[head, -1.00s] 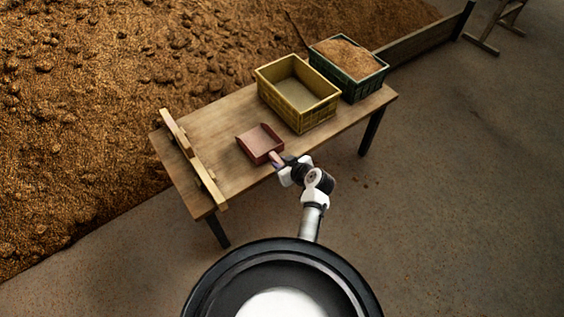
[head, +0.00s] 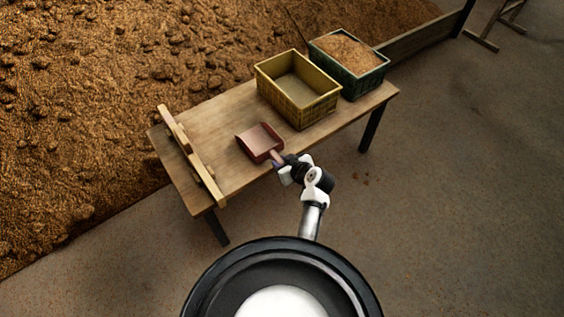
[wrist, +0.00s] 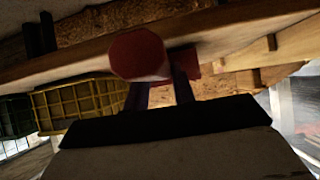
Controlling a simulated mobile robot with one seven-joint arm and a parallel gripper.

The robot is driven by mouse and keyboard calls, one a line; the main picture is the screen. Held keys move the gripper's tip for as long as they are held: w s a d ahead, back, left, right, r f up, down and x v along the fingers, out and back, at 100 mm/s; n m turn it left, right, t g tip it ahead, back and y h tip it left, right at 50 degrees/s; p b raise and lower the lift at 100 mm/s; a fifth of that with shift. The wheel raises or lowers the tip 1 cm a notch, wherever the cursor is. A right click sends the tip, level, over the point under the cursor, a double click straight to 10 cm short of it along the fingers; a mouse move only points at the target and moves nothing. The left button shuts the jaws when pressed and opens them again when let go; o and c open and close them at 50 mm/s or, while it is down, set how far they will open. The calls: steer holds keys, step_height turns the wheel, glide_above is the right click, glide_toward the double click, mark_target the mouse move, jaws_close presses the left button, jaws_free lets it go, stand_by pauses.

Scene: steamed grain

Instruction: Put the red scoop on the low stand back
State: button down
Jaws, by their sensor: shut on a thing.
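The red scoop (head: 259,141) is at the front middle of the wooden table, its open pan facing up and its handle toward me. My gripper (head: 281,161) is shut on the handle at the table's front edge. In the wrist view, the handle's round red end (wrist: 138,54) is close to the camera, by my gripper's dark fingers (wrist: 160,95). I cannot tell whether the pan touches the tabletop. The low wooden stand (head: 193,158), with two raised bars, is at the table's left end, apart from the scoop. It also shows in the wrist view (wrist: 262,50).
An empty yellow crate (head: 297,88) stands right of the scoop. Behind it, a green crate (head: 348,64) holds grain. The tabletop (head: 216,120) between scoop and stand is clear. A large grain heap (head: 120,90) lies behind the table.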

steer(key=shift+f+b, duration=0.35)
steer(key=c, duration=1.1)
jaws_free()
steer(key=v, duration=1.3)
steer(key=shift+s+d+r+b, duration=0.15)
steer(key=shift+s+r+b, duration=0.1)
steer(key=shift+b, duration=0.1)
